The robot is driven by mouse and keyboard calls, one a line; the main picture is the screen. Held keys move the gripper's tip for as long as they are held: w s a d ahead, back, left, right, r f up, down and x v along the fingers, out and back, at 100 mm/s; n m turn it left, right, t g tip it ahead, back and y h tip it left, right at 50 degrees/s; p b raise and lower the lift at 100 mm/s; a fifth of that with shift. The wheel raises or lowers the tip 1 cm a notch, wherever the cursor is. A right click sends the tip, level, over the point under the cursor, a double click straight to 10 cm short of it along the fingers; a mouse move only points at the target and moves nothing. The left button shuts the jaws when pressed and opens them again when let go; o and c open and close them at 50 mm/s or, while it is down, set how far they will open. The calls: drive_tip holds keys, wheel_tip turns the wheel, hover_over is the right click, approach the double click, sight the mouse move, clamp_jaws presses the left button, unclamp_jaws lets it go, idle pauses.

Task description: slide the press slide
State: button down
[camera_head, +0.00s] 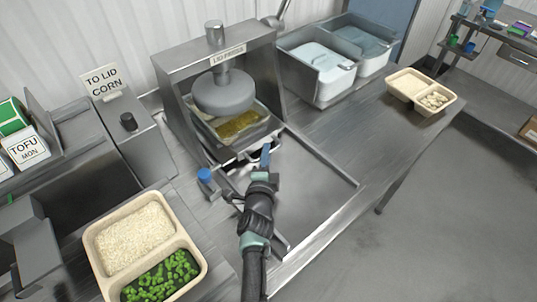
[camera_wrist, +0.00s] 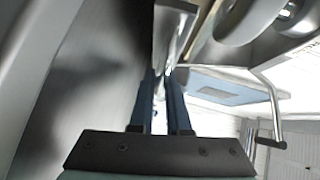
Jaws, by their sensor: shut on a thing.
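The lid press (camera_head: 215,70) is a grey metal frame with a round press head (camera_head: 223,93) hanging in it. Below the head, the press slide (camera_head: 215,146) is a metal carrier holding a tray with yellowish-green food (camera_head: 238,123). My gripper (camera_head: 265,156) is at the front of the slide, with its blue fingers at the slide's front edge. In the wrist view, the two blue fingers (camera_wrist: 165,108) are shut on a thin metal part, which I take to be the slide's front handle. The exact contact is partly hidden by the fingers.
A tray of rice and peas (camera_head: 150,250) sits at the front left. A blue-topped knob (camera_head: 205,176) stands left of my gripper. Metal bins (camera_head: 318,75) are behind right. Another filled tray (camera_head: 422,92) lies at the counter's right end. The counter before the press is clear.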

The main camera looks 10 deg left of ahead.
drive_tip(key=shift+a+r, duration=0.2)
drive_tip(key=c, duration=1.2)
unclamp_jaws()
drive_tip(key=shift+w, duration=0.1)
drive_tip(key=o, duration=0.3)
drive_tip(key=shift+f, duration=0.15)
